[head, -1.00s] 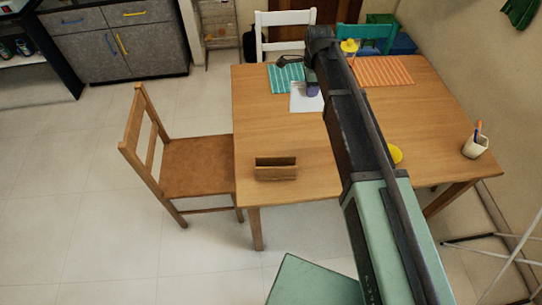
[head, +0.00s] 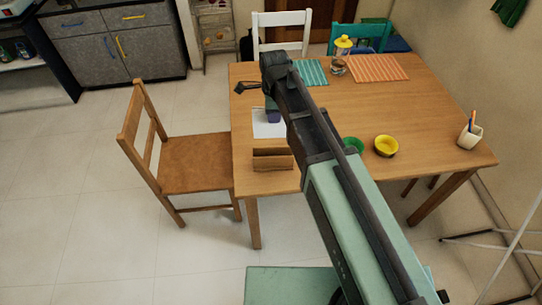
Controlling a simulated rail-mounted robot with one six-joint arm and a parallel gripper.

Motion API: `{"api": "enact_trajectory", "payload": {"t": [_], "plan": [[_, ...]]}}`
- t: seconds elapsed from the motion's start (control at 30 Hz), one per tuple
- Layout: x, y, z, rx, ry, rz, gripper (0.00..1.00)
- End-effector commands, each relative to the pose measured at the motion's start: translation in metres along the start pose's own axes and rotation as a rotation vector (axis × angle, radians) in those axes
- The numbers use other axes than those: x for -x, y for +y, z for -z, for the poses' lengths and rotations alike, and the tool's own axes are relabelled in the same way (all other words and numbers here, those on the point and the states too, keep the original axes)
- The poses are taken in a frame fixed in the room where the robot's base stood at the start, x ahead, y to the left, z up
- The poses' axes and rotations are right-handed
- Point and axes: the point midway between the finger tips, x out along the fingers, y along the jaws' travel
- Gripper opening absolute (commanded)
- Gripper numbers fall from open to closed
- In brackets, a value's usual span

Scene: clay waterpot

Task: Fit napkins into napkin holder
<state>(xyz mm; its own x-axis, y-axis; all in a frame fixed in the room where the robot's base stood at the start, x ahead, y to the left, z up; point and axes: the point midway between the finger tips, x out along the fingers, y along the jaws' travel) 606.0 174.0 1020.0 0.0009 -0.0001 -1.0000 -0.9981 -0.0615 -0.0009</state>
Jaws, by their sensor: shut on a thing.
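The wooden napkin holder (head: 273,160) stands near the table's front-left corner, with two low upright walls and a slot between them. A white napkin or stack of napkins (head: 262,131) shows just behind it, beyond its far wall. My gripper (head: 273,118) is over the far part of the white napkins and is shut on them. Its fingertips are not clearly visible. I cannot tell how high the napkins are above the table.
A green bowl (head: 353,145) and a yellow bowl (head: 386,146) are right of my arm. A pen cup (head: 470,136) stands right. A wooden chair (head: 185,165) adjoins the left edge.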

Motion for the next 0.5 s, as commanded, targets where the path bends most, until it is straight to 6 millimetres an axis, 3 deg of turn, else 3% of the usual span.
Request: {"api": "enact_trajectory", "payload": {"t": [0.03, 0.23, 0.33, 0.5], "plan": [[-0.037, 0.000, 0.000, 0.000, 0.000, 0.000, 0.07], [-0.102, 0.000, 0.000, 0.001, 0.000, 0.000, 0.07], [-0.116, 0.000, 0.000, 0.001, 0.000, 0.000, 0.07], [-0.114, 0.000, 0.000, 0.001, 0.000, 0.000, 0.07]]}}
